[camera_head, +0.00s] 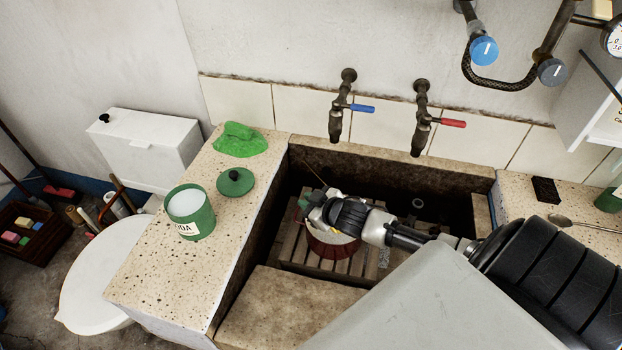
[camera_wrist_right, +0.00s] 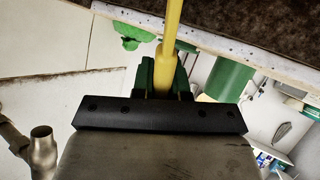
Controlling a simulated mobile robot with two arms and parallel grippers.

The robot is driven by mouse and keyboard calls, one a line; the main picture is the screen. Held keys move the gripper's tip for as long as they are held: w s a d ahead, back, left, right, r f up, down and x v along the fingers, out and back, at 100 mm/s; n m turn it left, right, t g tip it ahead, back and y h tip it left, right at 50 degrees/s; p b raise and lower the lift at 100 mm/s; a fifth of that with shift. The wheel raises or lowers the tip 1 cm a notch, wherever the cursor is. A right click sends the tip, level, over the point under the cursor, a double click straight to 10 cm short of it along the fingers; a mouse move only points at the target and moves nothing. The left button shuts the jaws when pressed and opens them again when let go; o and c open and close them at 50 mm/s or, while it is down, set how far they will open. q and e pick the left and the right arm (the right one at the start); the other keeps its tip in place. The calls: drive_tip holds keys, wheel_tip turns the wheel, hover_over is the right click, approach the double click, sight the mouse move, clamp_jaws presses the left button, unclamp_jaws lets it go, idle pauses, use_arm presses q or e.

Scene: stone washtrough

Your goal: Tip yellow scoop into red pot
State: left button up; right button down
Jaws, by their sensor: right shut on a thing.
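The red pot (camera_head: 332,245) stands on the wooden slats inside the stone trough. Its upper part is largely covered by my right gripper, and something pale shows at its top. My right gripper (camera_head: 306,205) is above the pot's far-left side. In the right wrist view, its green fingers (camera_wrist_right: 163,78) are shut on the yellow scoop (camera_wrist_right: 172,35). The scoop's yellow shaft runs up out of the frame, so its bowl and any load are hidden. The scoop cannot be made out clearly in the head view. My left gripper is not in view.
On the left ledge stand an open green canister (camera_head: 190,213) with white contents, its green lid (camera_head: 235,181) and a green cloth (camera_head: 238,140). Two taps (camera_head: 338,118) (camera_head: 421,130) hang over the trough's back. A spoon (camera_head: 580,224) and a dark block (camera_head: 545,190) lie on the right ledge.

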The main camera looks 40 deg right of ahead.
idle(0.5)
drive_tip(key=shift+w+a+f+n+g+h+p, duration=0.35)
drive_tip(key=shift+w+a+f+g+p, duration=0.35)
drive_tip(key=shift+g+p, duration=0.3)
drive_tip(key=shift+d, duration=0.1)
drive_tip(key=shift+w, duration=0.15)
drive_tip(key=shift+w+a+f+g+h+p, duration=0.3)
drive_tip(key=shift+f+g+p, duration=0.1)
drive_tip(key=shift+f, duration=0.1)
drive_tip(key=shift+w+a+f+g+h+p, duration=0.25)
drive_tip(key=shift+w+a+f+g+p, duration=0.1)
drive_tip(key=shift+f, duration=0.1)
